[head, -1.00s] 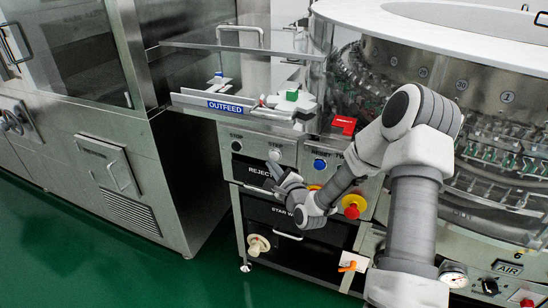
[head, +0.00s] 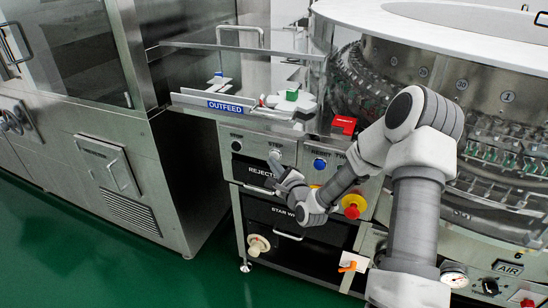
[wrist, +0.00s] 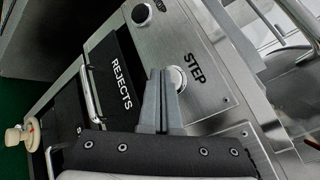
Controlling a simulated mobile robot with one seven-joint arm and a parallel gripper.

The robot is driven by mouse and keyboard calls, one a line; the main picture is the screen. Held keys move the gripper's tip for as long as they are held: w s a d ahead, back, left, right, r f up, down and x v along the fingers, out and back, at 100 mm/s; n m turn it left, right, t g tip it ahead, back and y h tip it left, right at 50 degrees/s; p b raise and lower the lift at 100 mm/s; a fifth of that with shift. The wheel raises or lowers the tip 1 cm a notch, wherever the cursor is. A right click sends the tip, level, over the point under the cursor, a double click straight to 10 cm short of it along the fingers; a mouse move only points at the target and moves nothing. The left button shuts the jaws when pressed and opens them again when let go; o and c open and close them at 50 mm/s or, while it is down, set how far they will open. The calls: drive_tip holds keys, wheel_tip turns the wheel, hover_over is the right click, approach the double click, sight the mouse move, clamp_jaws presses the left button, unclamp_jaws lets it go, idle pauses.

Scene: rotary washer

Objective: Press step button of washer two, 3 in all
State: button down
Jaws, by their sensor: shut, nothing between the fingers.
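The white STEP button (head: 274,156) sits on the grey front panel of the washer, below the OUTFEED tray. In the wrist view the STEP button (wrist: 178,77) is just beyond and to the right of the fingertips, beside the word STEP. My gripper (head: 274,162) is shut and empty, its tips close to the button. In the wrist view my gripper (wrist: 158,72) shows its closed fingers pointing at the panel. I cannot tell whether the tips touch the button.
A black STOP button (head: 236,146) is left of STEP. A blue RESET button (head: 319,164) and a red-yellow emergency stop (head: 353,206) are to the right. The black REJECTS drawer (head: 258,172) with its handle is below. The OUTFEED tray edge (head: 211,104) juts out above.

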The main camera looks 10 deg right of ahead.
drive_tip(key=shift+w+d, duration=0.25)
drive_tip(key=shift+w, duration=0.1)
idle(0.7)
drive_tip(key=shift+s, duration=0.1)
drive_tip(key=shift+s+a, duration=0.45)
drive_tip(key=shift+s, duration=0.15)
drive_tip(key=shift+s+a, duration=0.75)
drive_tip(key=shift+s, duration=0.3)
drive_tip(key=shift+s+a, duration=0.75)
drive_tip(key=shift+s, duration=0.25)
